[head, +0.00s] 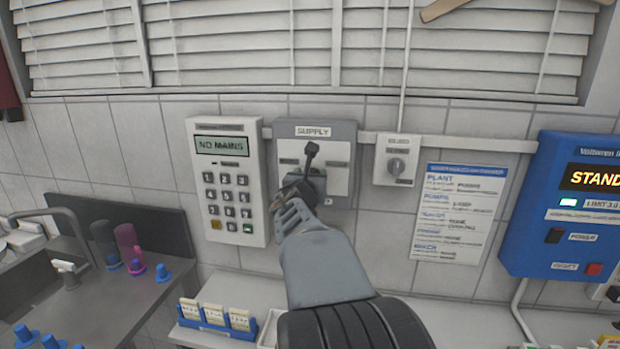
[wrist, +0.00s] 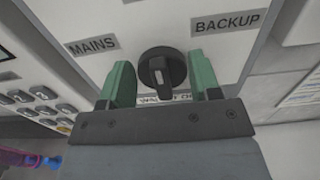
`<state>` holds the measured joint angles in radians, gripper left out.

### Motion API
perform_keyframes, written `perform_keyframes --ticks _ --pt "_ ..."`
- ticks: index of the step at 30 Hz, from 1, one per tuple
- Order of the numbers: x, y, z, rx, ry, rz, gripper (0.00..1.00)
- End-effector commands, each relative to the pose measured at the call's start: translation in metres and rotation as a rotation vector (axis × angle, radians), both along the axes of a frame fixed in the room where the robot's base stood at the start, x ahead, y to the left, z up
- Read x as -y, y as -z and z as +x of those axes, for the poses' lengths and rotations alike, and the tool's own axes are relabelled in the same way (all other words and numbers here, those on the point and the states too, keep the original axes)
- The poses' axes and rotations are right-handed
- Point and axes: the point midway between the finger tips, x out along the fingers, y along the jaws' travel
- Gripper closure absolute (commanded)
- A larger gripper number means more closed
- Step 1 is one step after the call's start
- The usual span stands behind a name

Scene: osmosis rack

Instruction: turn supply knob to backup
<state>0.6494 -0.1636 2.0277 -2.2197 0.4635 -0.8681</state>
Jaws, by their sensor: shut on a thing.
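The supply panel (head: 341,172) is a grey-framed plate marked SUPPLY on the tiled wall. In the wrist view its round black supply knob (wrist: 163,72) sits between my gripper's two green fingers (wrist: 160,62). The fingers are shut on the knob's sides. The knob's raised bar points roughly down in that view. The MAINS label (wrist: 92,45) is to the left and the BACKUP label (wrist: 227,23) to the upper right. In the head view my gripper (head: 303,188) is at the panel and hides the knob.
A keypad unit (head: 227,184) reading NO MAINS is close left of the panel. A small switch box (head: 397,162) and a printed sheet (head: 462,212) are to the right. A blue power unit (head: 572,205) is at far right. A card rack (head: 215,318) stands on the counter below.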

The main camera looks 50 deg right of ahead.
Motion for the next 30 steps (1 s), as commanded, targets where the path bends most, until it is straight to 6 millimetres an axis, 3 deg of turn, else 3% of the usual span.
perform_keyframes --ticks 5,17,30 --pt "0.0002 0.0001 -0.0003 0.0 0.001 0.0 0.66" --pt "0.0012 0.0045 -0.0022 0.1 0.001 0.059 0.66" --pt "0.0041 0.0073 -0.0066 0.439 0.002 0.269 0.66"
